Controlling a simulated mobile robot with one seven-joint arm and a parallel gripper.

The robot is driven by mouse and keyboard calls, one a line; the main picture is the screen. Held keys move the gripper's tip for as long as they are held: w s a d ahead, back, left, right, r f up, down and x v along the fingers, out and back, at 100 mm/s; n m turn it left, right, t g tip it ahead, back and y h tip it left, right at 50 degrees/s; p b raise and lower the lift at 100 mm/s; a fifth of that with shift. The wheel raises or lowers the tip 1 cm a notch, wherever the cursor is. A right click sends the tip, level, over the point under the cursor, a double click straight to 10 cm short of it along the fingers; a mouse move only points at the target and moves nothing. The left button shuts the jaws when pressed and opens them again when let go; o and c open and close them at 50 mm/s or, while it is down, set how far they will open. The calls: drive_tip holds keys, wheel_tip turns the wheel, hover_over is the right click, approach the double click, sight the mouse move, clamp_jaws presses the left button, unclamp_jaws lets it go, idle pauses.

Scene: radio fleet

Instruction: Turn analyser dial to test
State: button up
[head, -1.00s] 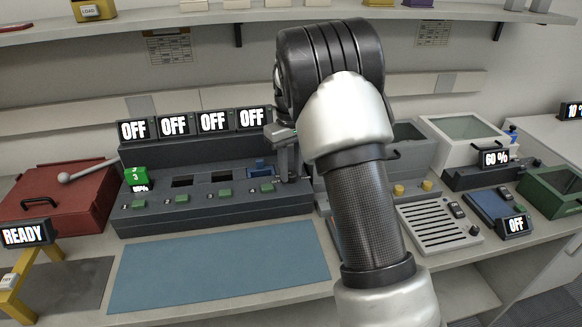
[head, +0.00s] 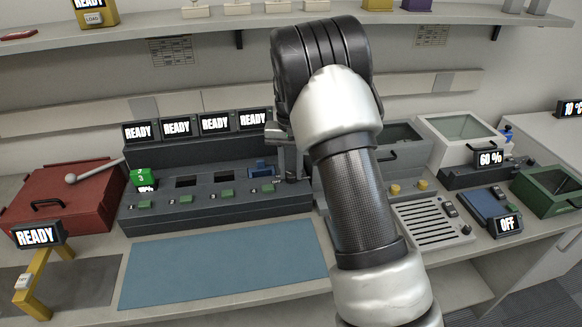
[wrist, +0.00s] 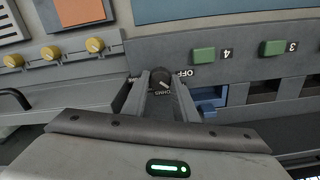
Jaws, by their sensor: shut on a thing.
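The analyser (head: 215,205) is a dark grey unit with several bays. The displays (head: 177,127) along its back read READY. Its dial (wrist: 160,80) is a black round knob at the unit's end, with a white pointer mark. An OFF label shows beside the dial in the wrist view, and a second label below it is too small to read surely. My gripper (wrist: 159,84) is shut on the dial, one finger on each side. In the head view my gripper (head: 291,165) is at the unit's right end, where the dial is hidden.
A green battery (head: 144,178) stands in the leftmost bay, and a blue piece (head: 262,167) is in the rightmost. A red case (head: 65,190) is at left. Grey and white lidded boxes stand at right. The blue mat (head: 222,265) in front is clear.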

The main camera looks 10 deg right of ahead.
sight(291, 174)
idle(0.3)
drive_tip(key=o, duration=1.1)
drive_tip(key=shift+c, duration=0.2)
drive_tip(key=shift+r, duration=0.1)
wheel_tip(291, 174, up, 17)
drive_tip(key=p, duration=0.2)
drive_tip(key=shift+r, duration=0.2)
